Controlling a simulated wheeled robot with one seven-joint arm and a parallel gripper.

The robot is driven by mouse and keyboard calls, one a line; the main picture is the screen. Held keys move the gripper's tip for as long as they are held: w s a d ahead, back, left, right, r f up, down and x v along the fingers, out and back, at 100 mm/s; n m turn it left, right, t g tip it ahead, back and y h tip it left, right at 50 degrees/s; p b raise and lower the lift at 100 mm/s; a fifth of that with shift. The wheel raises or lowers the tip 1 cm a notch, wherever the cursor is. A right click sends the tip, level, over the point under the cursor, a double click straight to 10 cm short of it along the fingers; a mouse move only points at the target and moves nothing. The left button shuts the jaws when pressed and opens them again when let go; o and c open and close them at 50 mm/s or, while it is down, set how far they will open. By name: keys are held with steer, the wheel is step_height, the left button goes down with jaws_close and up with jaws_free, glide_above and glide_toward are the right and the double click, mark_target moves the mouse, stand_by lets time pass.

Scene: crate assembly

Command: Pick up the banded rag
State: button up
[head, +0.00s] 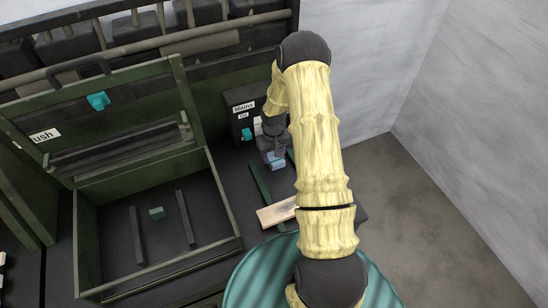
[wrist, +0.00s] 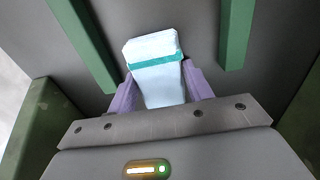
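The banded rag (wrist: 156,78) is a pale, near-white block with a teal band across it, in the middle of the wrist view. The purple fingers of my gripper (wrist: 160,82) lie along its left and right sides with no clear gap, so the gripper looks shut on it. In the head view, my gripper (head: 272,156) points down beside the dark labelled box, and a little of the light-blue rag (head: 277,164) shows under it. I cannot tell whether the rag still touches the surface beneath.
Green rails (wrist: 236,35) flank the rag. In the head view, a dark box with labels (head: 243,112) stands just left of my gripper, and a pale wooden board (head: 277,212) lies nearer. An open green crate (head: 225,195) holds a small teal block (head: 157,213).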

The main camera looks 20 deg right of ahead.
steer(key=shift+c, duration=1.4)
step_height(320, 180, up, 10)
steer(key=shift+b, duration=0.35)
steer(key=shift+o, duration=0.9)
steer(key=shift+c, duration=0.5)
